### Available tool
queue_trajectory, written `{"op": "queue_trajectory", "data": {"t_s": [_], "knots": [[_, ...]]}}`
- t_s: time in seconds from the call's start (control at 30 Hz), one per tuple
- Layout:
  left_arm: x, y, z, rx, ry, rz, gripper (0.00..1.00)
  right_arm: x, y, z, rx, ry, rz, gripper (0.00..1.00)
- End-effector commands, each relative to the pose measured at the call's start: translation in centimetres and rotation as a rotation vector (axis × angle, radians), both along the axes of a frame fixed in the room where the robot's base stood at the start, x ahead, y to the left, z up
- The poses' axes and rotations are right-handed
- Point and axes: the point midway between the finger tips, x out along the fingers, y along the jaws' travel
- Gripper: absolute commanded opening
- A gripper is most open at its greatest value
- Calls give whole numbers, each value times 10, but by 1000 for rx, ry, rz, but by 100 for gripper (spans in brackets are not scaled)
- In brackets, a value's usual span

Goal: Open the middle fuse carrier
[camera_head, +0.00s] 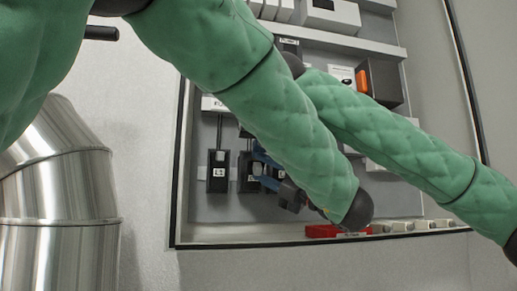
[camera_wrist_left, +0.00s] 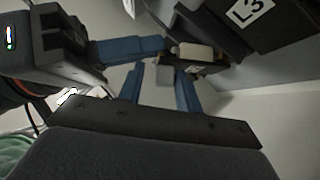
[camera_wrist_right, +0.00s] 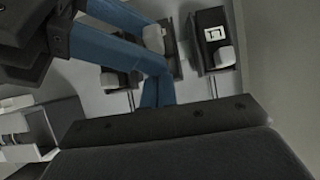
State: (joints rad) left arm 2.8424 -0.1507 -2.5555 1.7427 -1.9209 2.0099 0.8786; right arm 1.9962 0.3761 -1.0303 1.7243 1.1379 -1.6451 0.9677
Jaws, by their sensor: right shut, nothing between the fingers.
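Several dark fuse carriers hang in a row in the head view. The L1 carrier (camera_head: 218,172) is at the left. The middle carrier (camera_head: 249,172) is beside it, partly behind blue fingers. My left gripper (camera_wrist_left: 160,72) is open, its blue fingers on either side of the middle carrier's grey handle (camera_wrist_left: 163,73), with gaps visible; contact is unclear. The L3 carrier (camera_wrist_left: 235,25) shows at upper right in the left wrist view. My right gripper (camera_wrist_right: 158,78) is shut and empty, its fingers together close to my left fingers. The middle carrier also shows in the right wrist view (camera_wrist_right: 171,50).
A steel duct (camera_head: 60,190) stands at the left. A red block (camera_head: 325,231) lies on the cabinet's lower edge. A dark box with an orange switch (camera_head: 385,83) is at upper right. My crossed arms hide much of the cabinet, and the grippers are crowded together.

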Motion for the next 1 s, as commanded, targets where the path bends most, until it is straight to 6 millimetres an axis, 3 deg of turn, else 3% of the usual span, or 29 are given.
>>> {"op": "queue_trajectory", "data": {"t_s": [0.47,1.0], "knots": [[4,3,5,-4,-9,-3,42,-4,2,-2,-7,5,6,0],[-22,-55,-25,1,-5,-2,42,-2,1,0,-2,0,3,0]]}}
